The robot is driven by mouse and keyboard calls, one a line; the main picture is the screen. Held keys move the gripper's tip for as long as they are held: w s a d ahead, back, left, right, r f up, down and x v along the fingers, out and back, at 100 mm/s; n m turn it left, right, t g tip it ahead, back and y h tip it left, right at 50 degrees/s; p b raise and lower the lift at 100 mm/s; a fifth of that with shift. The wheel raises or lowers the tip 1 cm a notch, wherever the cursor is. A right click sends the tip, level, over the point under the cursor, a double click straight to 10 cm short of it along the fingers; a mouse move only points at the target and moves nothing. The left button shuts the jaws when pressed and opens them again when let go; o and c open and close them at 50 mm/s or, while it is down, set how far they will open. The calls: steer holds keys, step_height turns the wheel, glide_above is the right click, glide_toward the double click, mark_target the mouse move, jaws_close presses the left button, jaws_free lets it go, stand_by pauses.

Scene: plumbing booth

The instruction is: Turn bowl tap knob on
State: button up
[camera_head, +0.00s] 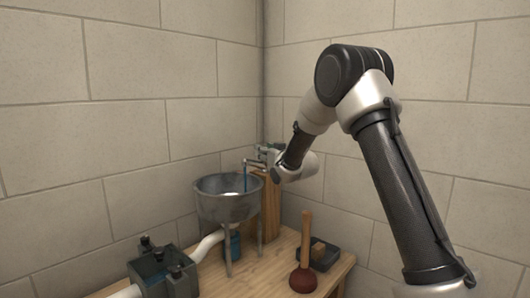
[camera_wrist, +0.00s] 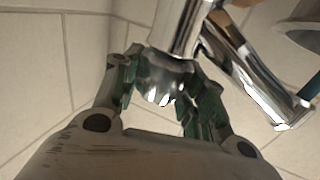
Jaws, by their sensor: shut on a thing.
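The chrome tap knob (camera_wrist: 165,85) sits between the two green-padded fingers of my gripper (camera_wrist: 168,68) in the wrist view. The fingers are shut on it from both sides. The chrome spout (camera_wrist: 255,82) slants down to the right beside the knob. In the head view my gripper (camera_head: 264,154) is at the tap above the wooden post, and the knob is too small to make out there. A thin blue stream (camera_head: 245,180) runs down from the spout into the grey metal bowl (camera_head: 228,206). Part of a blue stream also shows at the right edge of the wrist view.
The bowl stands on legs on a wooden table (camera_head: 262,270), with the wooden post (camera_head: 270,207) behind it. A plunger (camera_head: 304,262), a dark tray (camera_head: 326,258) and a dark tank (camera_head: 163,273) with white pipe are on the table. Tiled walls meet behind the tap.

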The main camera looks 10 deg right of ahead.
steer(key=shift+d+n+y, duration=0.1)
steer(key=shift+n+y, duration=0.2)
steer(key=shift+y, duration=0.1)
steer(key=n+g+y, duration=0.2)
steer(key=y, duration=0.1)
steer(key=shift+n+y, duration=0.3)
steer(key=shift+n+g+y, duration=2.2)
steer(key=shift+g+y, duration=0.3)
steer(key=shift+g, duration=0.1)
steer(key=shift+r, duration=0.1)
steer(key=o, duration=1.1)
steer(key=shift+c, duration=0.2)
steer(key=v, duration=1.1)
steer(key=shift+s+d, duration=0.2)
steer(key=shift+d, duration=0.15)
